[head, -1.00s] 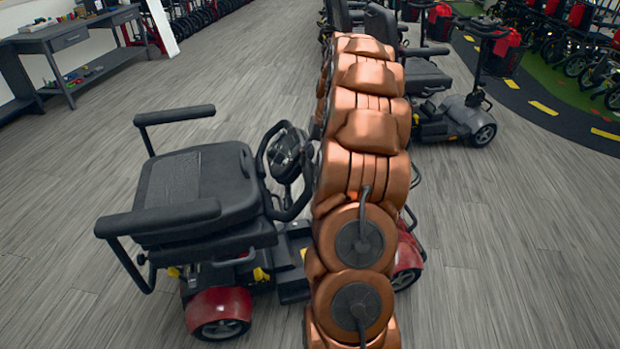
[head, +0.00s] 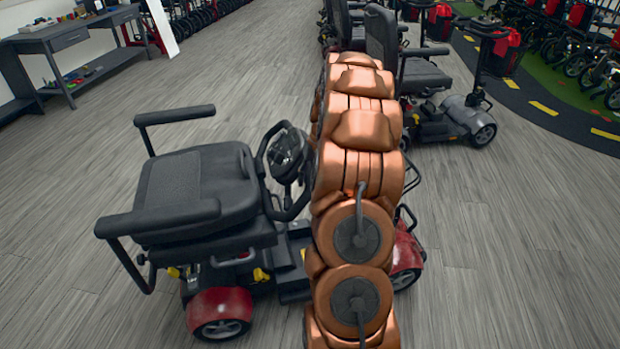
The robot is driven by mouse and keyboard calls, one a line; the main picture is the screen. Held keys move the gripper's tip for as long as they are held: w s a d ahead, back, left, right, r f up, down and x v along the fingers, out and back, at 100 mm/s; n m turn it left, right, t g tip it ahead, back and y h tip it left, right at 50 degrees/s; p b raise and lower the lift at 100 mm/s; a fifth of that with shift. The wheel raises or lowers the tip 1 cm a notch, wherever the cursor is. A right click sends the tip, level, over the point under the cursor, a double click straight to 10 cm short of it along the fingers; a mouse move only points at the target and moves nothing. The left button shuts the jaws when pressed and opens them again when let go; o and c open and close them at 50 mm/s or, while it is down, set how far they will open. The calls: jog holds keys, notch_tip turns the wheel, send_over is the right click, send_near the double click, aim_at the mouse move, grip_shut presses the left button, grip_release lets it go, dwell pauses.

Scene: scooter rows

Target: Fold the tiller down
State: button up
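A red mobility scooter (head: 220,303) with a black seat stands in front of me, in the lower left and middle of the head view. Its seat (head: 190,188) has two armrests, and the backrest is folded down over the seat base. The tiller (head: 287,165), with a black loop handle and a control head, stands raised to the right of the seat. My copper-coloured arm rises in front of the scooter's right part and hides much of the floorboard and front. My gripper is not visible; I cannot tell whether it touches the tiller.
Several more scooters (head: 455,110) stand in a row at the back right. A grey workbench (head: 72,48) with small items is at the back left, with a white panel (head: 160,27) beside it. Bare wooden floor (head: 510,240) is open to the right and left.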

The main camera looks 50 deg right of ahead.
grip_shut()
dwell(0.3)
jog(key=shift+s+d+r, duration=0.3)
jog(key=shift+d+r, duration=0.2)
jog(key=shift+s+d+r, duration=0.3)
jog(key=shift+d+r, duration=0.2)
jog(key=shift+o, duration=2.2)
grip_release()
jog(key=v, duration=1.2)
jog(key=shift+d, duration=0.15)
